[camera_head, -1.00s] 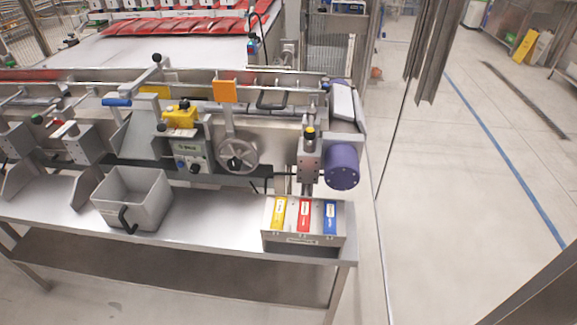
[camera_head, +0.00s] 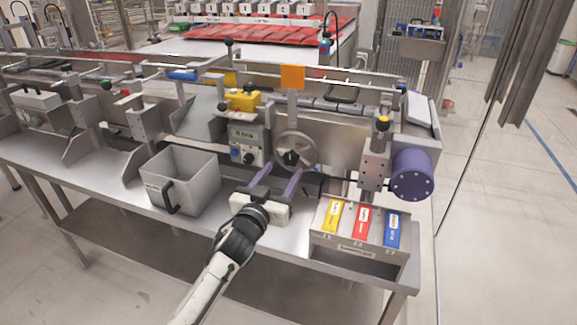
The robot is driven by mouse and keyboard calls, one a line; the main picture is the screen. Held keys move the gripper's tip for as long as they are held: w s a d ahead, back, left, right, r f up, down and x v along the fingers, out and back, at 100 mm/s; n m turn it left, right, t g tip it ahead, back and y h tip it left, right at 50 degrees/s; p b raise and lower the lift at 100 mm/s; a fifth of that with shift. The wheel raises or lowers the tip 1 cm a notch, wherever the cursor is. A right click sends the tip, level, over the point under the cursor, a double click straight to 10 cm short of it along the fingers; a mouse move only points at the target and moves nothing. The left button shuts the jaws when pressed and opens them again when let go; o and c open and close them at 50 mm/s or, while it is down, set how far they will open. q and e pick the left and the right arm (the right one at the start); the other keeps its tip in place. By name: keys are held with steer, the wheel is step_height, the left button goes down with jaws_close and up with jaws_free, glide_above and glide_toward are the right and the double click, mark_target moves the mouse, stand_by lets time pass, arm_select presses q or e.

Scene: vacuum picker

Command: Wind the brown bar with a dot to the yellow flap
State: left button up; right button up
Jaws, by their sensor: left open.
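My left gripper (camera_head: 281,173) comes up from the bottom, with two purple fingers spread open. Its fingertips are at the lower part of a grey handwheel (camera_head: 312,153) with a black centre knob. I cannot tell whether they touch the wheel. An orange plate (camera_head: 292,77) stands above the wheel. Yellow shows on a yellow block (camera_head: 241,101) left of the wheel and on a yellow label (camera_head: 332,217) on the box at right; I cannot tell which, if either, is the yellow flap. I cannot make out a brown bar with a dot. My right gripper is not in view.
A grey bin (camera_head: 196,182) with a black handle stands on the metal bench left of my gripper. A metal box (camera_head: 358,250) with yellow, red and blue labels stands at right. A purple motor (camera_head: 412,174) juts out above it.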

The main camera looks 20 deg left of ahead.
mark_target(290, 160)
arm_select(q)
steer(key=w+b, duration=0.1)
steer(key=w, duration=0.5)
steer(key=shift+d, duration=0.1)
steer(key=shift+c, duration=0.3)
steer(key=shift+s, duration=0.1)
steer(key=c, duration=1)
